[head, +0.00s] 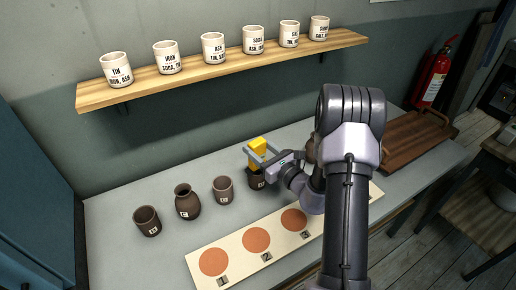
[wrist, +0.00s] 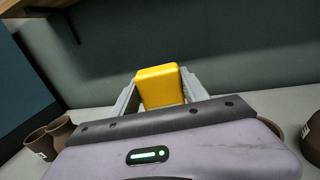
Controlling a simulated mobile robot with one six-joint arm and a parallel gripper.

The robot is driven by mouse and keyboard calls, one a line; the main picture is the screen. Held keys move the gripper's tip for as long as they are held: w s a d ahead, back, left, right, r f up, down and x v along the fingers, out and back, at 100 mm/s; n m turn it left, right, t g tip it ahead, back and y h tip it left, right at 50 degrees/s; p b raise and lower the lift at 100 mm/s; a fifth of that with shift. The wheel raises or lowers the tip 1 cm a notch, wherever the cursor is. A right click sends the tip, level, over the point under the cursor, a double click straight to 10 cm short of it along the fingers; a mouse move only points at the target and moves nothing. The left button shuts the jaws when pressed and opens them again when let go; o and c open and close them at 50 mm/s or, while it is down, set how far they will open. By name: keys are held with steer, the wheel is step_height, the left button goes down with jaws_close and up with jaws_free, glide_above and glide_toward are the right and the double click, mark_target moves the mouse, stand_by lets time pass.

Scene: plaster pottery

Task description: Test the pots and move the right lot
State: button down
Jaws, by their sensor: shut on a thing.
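My gripper (head: 259,155) is shut on a yellow block (head: 257,145), which also shows between the fingers in the wrist view (wrist: 160,87). In the head view the block appears just above or behind a dark brown labelled pot (head: 257,181); I cannot tell whether they touch. To its left stand three more brown labelled pots: a cup shape (head: 223,190), a necked jar (head: 187,203) and a wider cup (head: 147,221). Another brown pot (head: 310,151) is mostly hidden behind my arm. A pale board (head: 236,244) with numbered orange discs lies in front.
A wooden shelf (head: 230,69) above the table holds several white labelled cups (head: 213,48). A brown wooden tray (head: 408,147) with handles sits at the table's right end. The grey table (head: 120,255) has free room at the front left.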

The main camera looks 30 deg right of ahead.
stand_by(0.4)
step_height(320, 180, up, 7)
steer(key=p, duration=0.5)
